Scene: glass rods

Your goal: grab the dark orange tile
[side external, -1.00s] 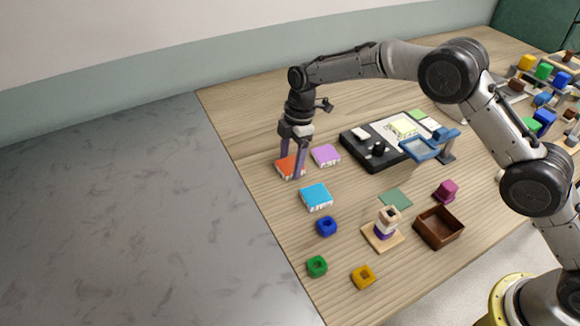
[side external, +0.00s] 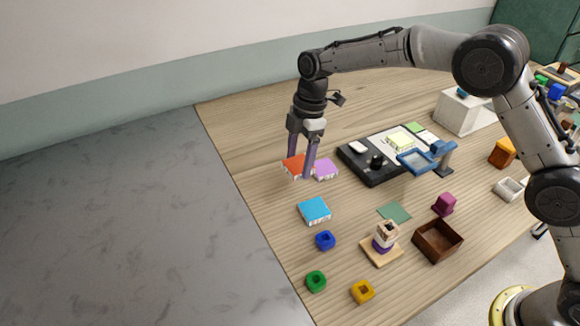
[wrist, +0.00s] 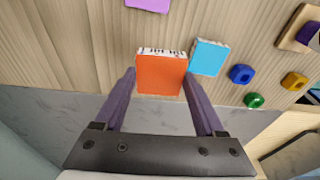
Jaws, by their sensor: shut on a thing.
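The dark orange tile (side external: 294,164), with a white patterned edge, is between the fingers of my gripper (side external: 301,171), which is shut on it. In the wrist view the orange tile (wrist: 161,74) fills the space between the two purple-grey fingers of my gripper (wrist: 160,80), flat orange face towards the camera. The tile appears raised a little above the wooden table. Part of it is hidden by a finger in the side view.
A purple tile (side external: 326,169) lies close to the right of the held tile, and a cyan tile (side external: 314,209) lies nearer the camera. A black tray (side external: 367,168) stands to the right. The table's left edge is close by. Bare wood lies behind the gripper.

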